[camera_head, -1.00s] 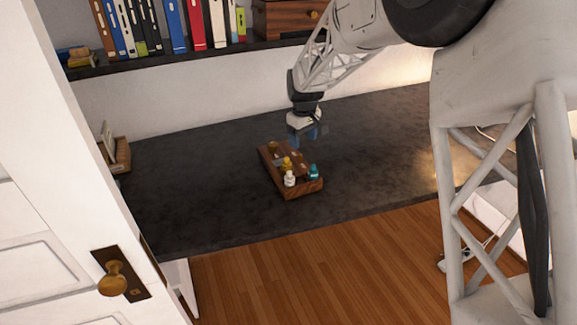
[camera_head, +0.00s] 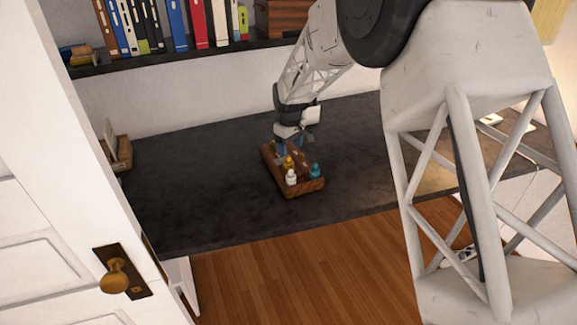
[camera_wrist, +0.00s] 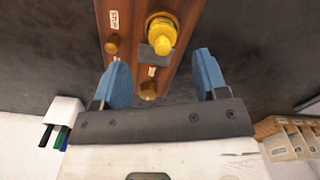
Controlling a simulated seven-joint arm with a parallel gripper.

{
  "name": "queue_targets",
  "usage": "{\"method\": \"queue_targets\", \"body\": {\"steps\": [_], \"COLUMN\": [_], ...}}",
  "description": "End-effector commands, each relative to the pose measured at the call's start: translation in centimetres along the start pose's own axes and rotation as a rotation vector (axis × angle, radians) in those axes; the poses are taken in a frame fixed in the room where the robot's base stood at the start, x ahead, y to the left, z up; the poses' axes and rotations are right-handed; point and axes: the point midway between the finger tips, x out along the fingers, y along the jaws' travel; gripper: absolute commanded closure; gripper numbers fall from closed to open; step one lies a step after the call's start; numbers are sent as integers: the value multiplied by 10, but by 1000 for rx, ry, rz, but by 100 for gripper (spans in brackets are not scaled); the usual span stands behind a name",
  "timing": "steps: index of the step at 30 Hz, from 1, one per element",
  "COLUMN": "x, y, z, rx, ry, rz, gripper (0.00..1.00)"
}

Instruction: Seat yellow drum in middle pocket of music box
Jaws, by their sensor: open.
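The music box (camera_head: 309,187) is a brown wooden block on the dark countertop; its top also shows in the wrist view (camera_wrist: 184,62). The yellow drum (camera_head: 288,162) stands on the box, and in the wrist view it (camera_wrist: 162,36) is beside a small grey patch. I cannot tell whether it is seated in a pocket. My gripper (camera_head: 284,147) is low over the far end of the box. Its blue fingers are apart and empty in the wrist view (camera_wrist: 163,72), with the drum ahead of the gap between them.
A white peg figure (camera_head: 291,177) and a teal one (camera_head: 315,170) stand at the near end of the box. Brown knobs (camera_wrist: 112,45) show on its top. A book shelf (camera_head: 180,58) runs behind. The countertop (camera_head: 200,190) is clear left of the box.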

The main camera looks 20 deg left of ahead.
Motion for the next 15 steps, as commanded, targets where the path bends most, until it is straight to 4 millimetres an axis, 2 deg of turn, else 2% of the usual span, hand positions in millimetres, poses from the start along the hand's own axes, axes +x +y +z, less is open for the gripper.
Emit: {"method": "queue_targets", "body": {"steps": [4,15], "x": [8,11], "y": [0,0], "z": [0,0], "rx": [0,0], "ry": [-1,-1], "rz": [-1,-1], "gripper": [33,33]}}
